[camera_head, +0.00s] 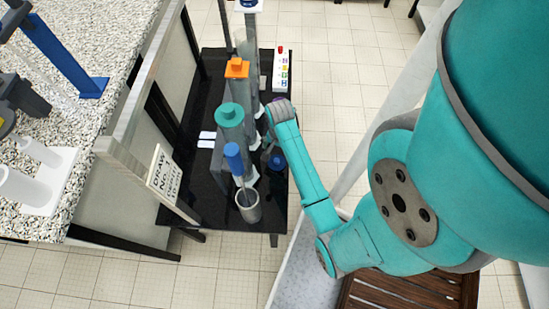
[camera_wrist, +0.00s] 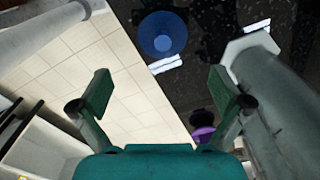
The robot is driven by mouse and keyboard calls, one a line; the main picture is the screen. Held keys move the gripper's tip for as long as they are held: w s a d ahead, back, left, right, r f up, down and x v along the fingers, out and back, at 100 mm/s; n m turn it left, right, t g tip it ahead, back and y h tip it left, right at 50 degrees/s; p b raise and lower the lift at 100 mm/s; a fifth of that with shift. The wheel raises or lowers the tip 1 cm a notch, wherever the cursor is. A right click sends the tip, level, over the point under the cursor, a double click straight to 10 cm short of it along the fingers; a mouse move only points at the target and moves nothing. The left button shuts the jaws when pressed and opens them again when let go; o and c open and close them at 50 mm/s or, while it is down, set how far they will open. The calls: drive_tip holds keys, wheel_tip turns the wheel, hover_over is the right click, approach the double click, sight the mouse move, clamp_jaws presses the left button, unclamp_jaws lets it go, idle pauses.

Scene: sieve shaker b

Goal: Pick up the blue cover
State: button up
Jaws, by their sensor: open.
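The blue cover (camera_wrist: 163,35) shows in the wrist view as a round blue disc with a raised centre, lying on the dark glossy table top. It lies ahead of my gripper (camera_wrist: 160,90), near the top of the picture. My gripper is open, its two green fingers spread apart with nothing between them, and it does not touch the cover. In the head view a blue round piece, apparently the same cover (camera_head: 276,163), sits near the table's right edge, just below the end of my arm.
A row of tall grey tubes with teal (camera_head: 229,115), orange (camera_head: 236,68) and blue (camera_head: 233,155) tops stands left of my gripper. A grey tube (camera_wrist: 275,100) is close on the right in the wrist view. A purple piece (camera_wrist: 203,135) lies between. A speckled counter (camera_head: 100,120) is further left.

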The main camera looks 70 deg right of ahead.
sight(277, 161)
drive_tip(key=f, duration=0.8)
drive_tip(key=shift+w+a, duration=0.15)
drive_tip(key=shift+w, duration=0.05)
drive_tip(key=c, duration=1.1)
drive_tip(key=shift+c, duration=0.6)
drive_tip(key=shift+s+a+f, duration=0.1)
drive_tip(key=shift+c, duration=0.2)
